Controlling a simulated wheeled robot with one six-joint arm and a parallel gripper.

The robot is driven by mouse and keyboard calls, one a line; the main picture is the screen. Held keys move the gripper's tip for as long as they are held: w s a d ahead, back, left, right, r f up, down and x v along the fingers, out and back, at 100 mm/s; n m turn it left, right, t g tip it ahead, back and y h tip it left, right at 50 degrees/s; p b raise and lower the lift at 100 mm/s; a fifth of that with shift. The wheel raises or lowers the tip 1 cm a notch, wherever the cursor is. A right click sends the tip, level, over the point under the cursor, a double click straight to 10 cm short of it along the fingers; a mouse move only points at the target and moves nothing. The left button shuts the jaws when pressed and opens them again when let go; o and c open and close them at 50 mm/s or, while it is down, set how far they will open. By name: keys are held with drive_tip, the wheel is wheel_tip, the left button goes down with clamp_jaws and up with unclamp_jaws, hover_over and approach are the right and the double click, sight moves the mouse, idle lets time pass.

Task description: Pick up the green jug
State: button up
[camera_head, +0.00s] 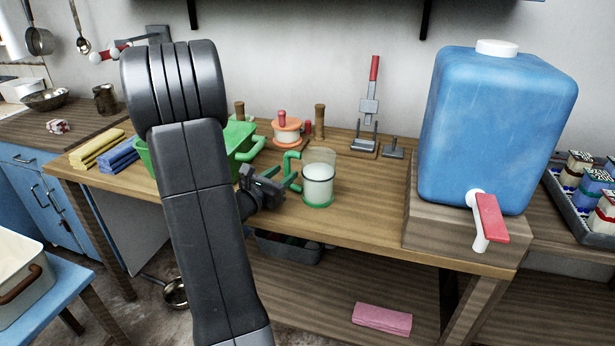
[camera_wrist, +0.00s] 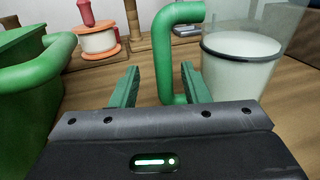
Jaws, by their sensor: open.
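The green jug (camera_head: 318,180) is a clear vessel with a green handle, a green base and white contents. It stands upright on the wooden table, handle to the left. In the wrist view its clear body (camera_wrist: 238,65) is at the right and its green handle (camera_wrist: 165,50) is near the middle. My gripper (camera_head: 282,181) is open beside the handle. In the wrist view, the handle's upright part shows between the two green fingertips (camera_wrist: 160,82), nearer the right one. I cannot tell whether they touch it. The handle's lower end is partly hidden by the right finger.
A green tub (camera_head: 244,137) with a looped handle stands close left of my gripper. An orange-and-white spool (camera_head: 287,132) and wooden pegs are behind. A red-handled clamp (camera_head: 370,105) stands at the back. A large blue water container (camera_head: 490,130) is at the right. Table between jug and container is clear.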

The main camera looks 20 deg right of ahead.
drive_tip(key=x, duration=0.3)
drive_tip(key=shift+s+d, duration=0.2)
drive_tip(key=shift+w+d, duration=0.35)
drive_tip(key=shift+w, duration=0.05)
clamp_jaws()
